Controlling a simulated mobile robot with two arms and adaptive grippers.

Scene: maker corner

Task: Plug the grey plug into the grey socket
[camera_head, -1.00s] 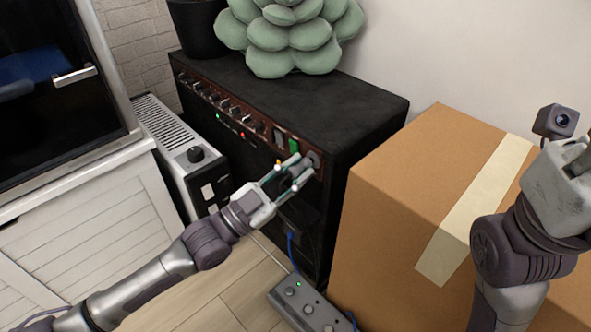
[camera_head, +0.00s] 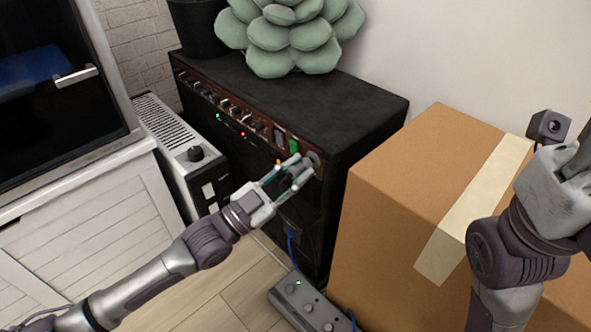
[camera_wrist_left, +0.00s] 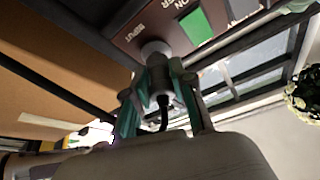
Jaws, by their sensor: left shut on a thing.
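The grey socket (camera_head: 315,158) is a round grey piece at the right end of the black amplifier's front panel. It also shows in the left wrist view (camera_wrist_left: 155,48), beside the "INPUT" lettering. My left gripper (camera_head: 295,171) is shut on the grey plug (camera_wrist_left: 157,75), with the plug's front end right at the socket. A black cable leaves the plug's rear. The plug and socket overlap in the left wrist view, and I cannot tell how deep the plug sits. My right gripper (camera_head: 572,160) is at the right edge, partly cut off, above the cardboard box.
The black amplifier (camera_head: 330,95) carries a green succulent (camera_head: 290,35). A cardboard box (camera_head: 385,190) stands close on its right, a heater (camera_head: 180,150) on its left. A grey pedal unit (camera_head: 303,305) with a blue cable lies on the floor below.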

